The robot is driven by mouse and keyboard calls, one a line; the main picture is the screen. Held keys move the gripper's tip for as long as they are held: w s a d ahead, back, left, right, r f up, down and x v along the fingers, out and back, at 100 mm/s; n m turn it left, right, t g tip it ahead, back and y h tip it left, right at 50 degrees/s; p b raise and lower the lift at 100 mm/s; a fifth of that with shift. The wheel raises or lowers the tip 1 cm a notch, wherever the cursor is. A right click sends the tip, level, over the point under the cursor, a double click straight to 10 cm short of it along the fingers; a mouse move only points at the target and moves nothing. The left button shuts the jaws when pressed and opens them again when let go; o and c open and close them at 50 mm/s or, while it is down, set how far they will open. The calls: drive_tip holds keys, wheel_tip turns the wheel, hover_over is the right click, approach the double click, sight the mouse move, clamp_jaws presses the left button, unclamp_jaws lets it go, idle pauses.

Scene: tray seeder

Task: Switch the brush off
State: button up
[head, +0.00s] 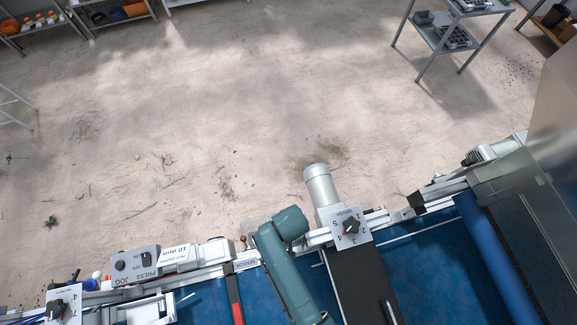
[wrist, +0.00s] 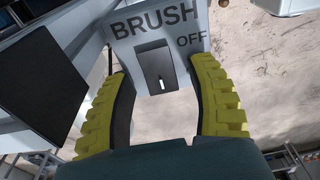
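The brush switch box (wrist: 157,45) is a grey housing marked BRUSH, with OFF printed at the right of its front in the wrist view. A dark switch plate (wrist: 155,68) with a small slot or lever sits in its middle; I cannot tell which way it is set. My gripper (wrist: 160,72) has two yellow ribbed fingers, spread apart with nothing between them. The fingers reach toward the box's lower edge, one on each side of the switch plate. I cannot tell whether they touch the box. In the head view the gripper and the brush box cannot be made out.
In the head view, a grey PRESS JOG box (head: 133,264) and a dial box (head: 351,228) sit along the machine's rail. A silver motor (head: 319,186) stands behind the dial. A blue belt (head: 425,262) lies at right. The floor beyond is mostly clear.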

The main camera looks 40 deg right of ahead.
drive_tip(key=shift+w+r, duration=0.1)
drive_tip(key=shift+r, duration=0.05)
drive_tip(key=shift+r, duration=0.2)
wheel_tip(320, 180, up, 12)
drive_tip(key=s, duration=0.1)
drive_tip(key=shift+s+a+f, duration=0.15)
drive_tip(key=shift+a+f, duration=0.05)
drive_tip(key=shift+f, duration=0.05)
drive_tip(key=w+a+r+t+p, duration=0.1)
drive_tip(key=w+r+t, duration=0.3)
drive_tip(key=r, duration=0.5)
drive_tip(key=w+r+n+t+p, duration=0.1)
drive_tip(key=w+r+t, duration=0.2)
drive_tip(key=w+r, duration=0.5)
drive_tip(key=w+a+r+t+p, duration=0.1)
drive_tip(key=w+r+t, duration=0.25)
drive_tip(key=r, duration=0.65)
drive_tip(key=s+r+n+t, duration=0.1)
drive_tip(key=r+t, duration=0.4)
drive_tip(key=r, duration=0.8)
drive_tip(key=s+a+r+n+t, duration=0.1)
drive_tip(key=s+r+t, duration=0.3)
drive_tip(key=r, duration=1)
drive_tip(key=shift+s+r+n+t, duration=0.15)
drive_tip(key=shift+n+t, duration=0.15)
drive_tip(key=shift+t, duration=0.45)
